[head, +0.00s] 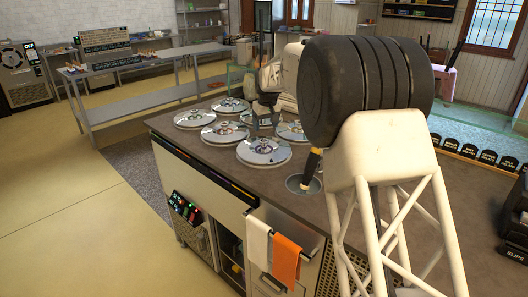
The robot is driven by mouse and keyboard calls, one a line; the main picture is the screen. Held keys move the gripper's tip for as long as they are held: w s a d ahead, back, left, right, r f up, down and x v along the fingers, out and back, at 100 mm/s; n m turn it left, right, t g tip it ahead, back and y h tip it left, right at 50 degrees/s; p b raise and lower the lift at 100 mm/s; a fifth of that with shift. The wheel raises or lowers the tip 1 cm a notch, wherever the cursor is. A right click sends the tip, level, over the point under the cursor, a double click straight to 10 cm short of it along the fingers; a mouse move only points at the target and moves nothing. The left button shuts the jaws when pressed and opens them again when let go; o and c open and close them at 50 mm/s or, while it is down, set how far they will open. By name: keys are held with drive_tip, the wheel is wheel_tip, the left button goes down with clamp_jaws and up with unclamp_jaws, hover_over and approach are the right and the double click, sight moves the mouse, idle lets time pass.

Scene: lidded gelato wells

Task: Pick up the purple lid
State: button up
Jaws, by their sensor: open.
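Several round silver lids sit on the grey-brown counter (190,150), each with a small knob and markings in the middle. The nearest lid (264,151) is at the front, another lid (225,132) is to its left, and one lid (194,119) is at the far left. A lid (230,105) lies at the back and another lid (291,132) at the right. I cannot tell by colour which one is purple. My gripper (265,118) is open and points down among the lids, over the middle of the group. Its fingertips are small, and contact with any lid is unclear.
A round well (303,185) holds a black-and-yellow handled tool (314,163), right of the lids. White and orange towels (286,259) hang on the counter's front. Small label signs (470,151) line the back right edge. A steel table (150,100) stands behind, across open floor.

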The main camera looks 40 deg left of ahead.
sight(264, 140)
drive_tip(key=shift+w+a+f, duration=0.1)
drive_tip(key=shift+a+f, duration=0.05)
drive_tip(key=shift+f, duration=1.05)
drive_tip(key=shift+f, duration=0.15)
drive_tip(key=shift+w+a+f, duration=0.1)
drive_tip(key=shift+a+f, duration=0.15)
drive_tip(key=shift+f, duration=1)
drive_tip(key=shift+w+a+f, duration=0.1)
drive_tip(key=shift+a+f, duration=0.1)
drive_tip(key=shift+f, duration=1)
clamp_jaws()
